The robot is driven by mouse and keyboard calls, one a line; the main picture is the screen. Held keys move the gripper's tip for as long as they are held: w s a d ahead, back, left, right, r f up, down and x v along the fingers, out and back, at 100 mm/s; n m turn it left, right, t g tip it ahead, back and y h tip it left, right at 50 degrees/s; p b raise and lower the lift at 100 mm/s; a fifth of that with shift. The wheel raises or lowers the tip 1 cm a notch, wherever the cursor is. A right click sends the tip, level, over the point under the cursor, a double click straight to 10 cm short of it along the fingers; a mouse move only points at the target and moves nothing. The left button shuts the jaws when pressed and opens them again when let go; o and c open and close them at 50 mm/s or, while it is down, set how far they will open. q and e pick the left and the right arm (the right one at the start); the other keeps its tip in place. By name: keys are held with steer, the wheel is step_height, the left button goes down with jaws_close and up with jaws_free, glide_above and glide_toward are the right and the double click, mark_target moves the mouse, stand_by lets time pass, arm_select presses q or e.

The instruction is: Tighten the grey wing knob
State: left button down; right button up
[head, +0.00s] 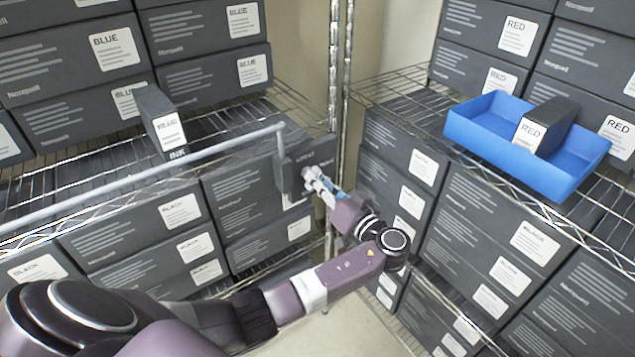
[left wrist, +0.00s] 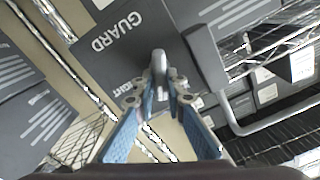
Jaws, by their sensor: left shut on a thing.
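The grey wing knob (left wrist: 158,64) shows in the left wrist view as a small rounded grey piece in front of a dark panel (left wrist: 120,45) lettered GUARD. My left gripper (left wrist: 160,88) is shut on the knob, with one blue-padded finger on each side. In the head view my left gripper (head: 312,178) reaches up to the face of the dark guard block (head: 318,150). The fingers mostly hide the knob there, and its turn angle cannot be told. My right gripper is in neither view.
A long grey bar (head: 150,170) runs from the left to the guard block. Wire shelves with dark labelled boxes (head: 200,80) stand behind and at both sides. A blue tray (head: 470,140) holding a RED box (head: 550,122) sits on the right shelf.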

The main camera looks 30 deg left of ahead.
arm_select(q)
steer(key=shift+w+d+f+m+p, duration=0.1)
steer(key=shift+m+p, duration=0.4)
steer(key=shift+m, duration=2.6)
steer(key=shift+w+f+m+p, duration=0.1)
steer(key=shift+m+p, duration=0.4)
steer(key=shift+m, duration=2.6)
steer(key=c, duration=2)
jaws_free()
steer(key=shift+o, duration=0.2)
steer(key=shift+d, duration=0.1)
